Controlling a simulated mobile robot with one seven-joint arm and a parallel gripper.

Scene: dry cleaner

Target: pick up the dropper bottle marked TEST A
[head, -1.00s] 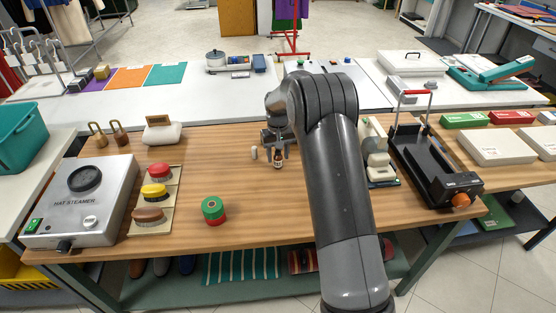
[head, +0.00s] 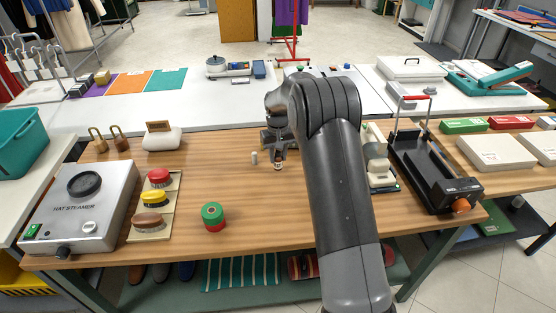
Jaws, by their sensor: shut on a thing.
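A small brown dropper bottle with a pale label (head: 278,165) is near the far middle of the wooden table, below my gripper (head: 279,151). My gripper is shut on the bottle's upper part, which the fingers partly hide. The label is too small to read. I cannot tell whether the bottle's base touches the table. A small pale bottle or cap (head: 254,158) stands just left of it, apart from the gripper.
A green and red spool (head: 213,216) stands nearer the front. A black device with a red-handled frame (head: 430,165) is on the right. Open wood lies around the spool.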

